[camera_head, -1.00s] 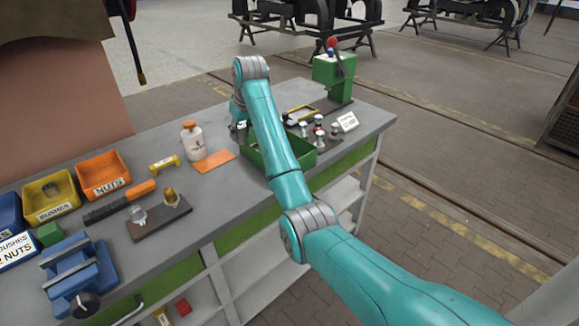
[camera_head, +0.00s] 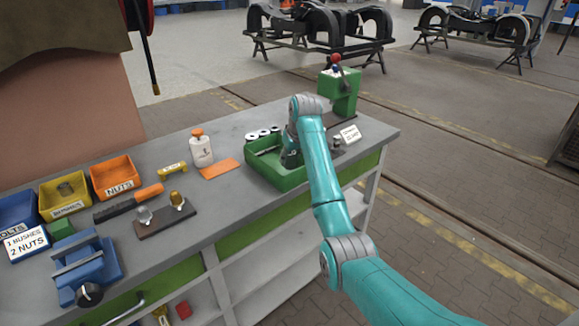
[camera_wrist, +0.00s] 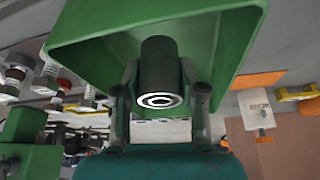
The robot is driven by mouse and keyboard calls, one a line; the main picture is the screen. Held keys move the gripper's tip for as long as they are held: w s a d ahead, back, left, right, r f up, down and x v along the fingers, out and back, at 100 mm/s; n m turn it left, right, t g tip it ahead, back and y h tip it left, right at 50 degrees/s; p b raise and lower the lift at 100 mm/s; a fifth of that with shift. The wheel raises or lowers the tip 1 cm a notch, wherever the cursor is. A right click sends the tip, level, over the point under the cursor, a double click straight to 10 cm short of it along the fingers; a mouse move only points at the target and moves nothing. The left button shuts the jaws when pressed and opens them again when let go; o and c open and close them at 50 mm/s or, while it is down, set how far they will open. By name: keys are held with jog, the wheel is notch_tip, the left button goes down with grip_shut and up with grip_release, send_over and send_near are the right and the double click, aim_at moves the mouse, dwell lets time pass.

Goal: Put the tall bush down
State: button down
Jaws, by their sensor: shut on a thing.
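The tall bush (camera_wrist: 160,66) is a dark grey cylinder with a pale ringed end in the wrist view. My gripper (camera_wrist: 161,82) is shut on it, one finger on each side. In the wrist view the bush shows against the inside of the green tray (camera_wrist: 85,52). In the head view my gripper (camera_head: 291,156) is low at the right part of the green tray (camera_head: 276,181); my wrist hides the bush there. I cannot tell whether the bush touches the tray floor.
Short cylinders with pale ends (camera_head: 263,133) stand at the tray's back edge. A white sign (camera_head: 350,134) and a green press (camera_head: 340,92) are to the right. An orange plate (camera_head: 220,168) and a white bottle (camera_head: 201,148) are to the left. The tray's left part looks empty.

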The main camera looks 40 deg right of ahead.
aim_at(289, 166)
jog(key=shift+f, duration=1.75)
jog(key=shift+f, duration=0.15)
jog(key=c, duration=0.7)
grip_release()
jog(key=v, duration=1.2)
jog(key=shift+a, duration=0.1)
jog(key=shift+s, duration=0.1)
